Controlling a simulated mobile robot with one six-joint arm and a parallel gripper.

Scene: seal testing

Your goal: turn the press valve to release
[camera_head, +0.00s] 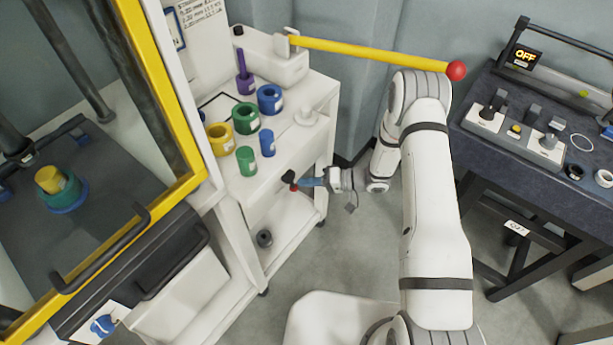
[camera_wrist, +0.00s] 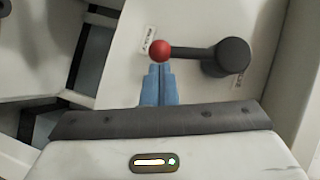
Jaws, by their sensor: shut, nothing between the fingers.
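The press valve is a black round hub (camera_head: 288,177) on the white cart's side panel, with a short lever ending in a red ball. In the wrist view the hub (camera_wrist: 230,57) is at the right, and the lever points left to the red ball (camera_wrist: 160,50). A small label (camera_wrist: 148,40) beside the ball and another below the hub are too small to read surely. My gripper's blue fingers (camera_wrist: 158,68) are shut and empty. Their tips are right at the red ball; I cannot tell whether they touch it. In the head view my gripper (camera_head: 302,183) reaches in from the right.
The cart top (camera_head: 222,108) holds several coloured rings and cylinders, and a press with a long yellow lever (camera_head: 370,52) above my arm. A yellow-framed enclosure (camera_head: 160,100) stands left. A dark table (camera_head: 560,185) with switches and an OFF sign stands right. Open floor lies below my gripper.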

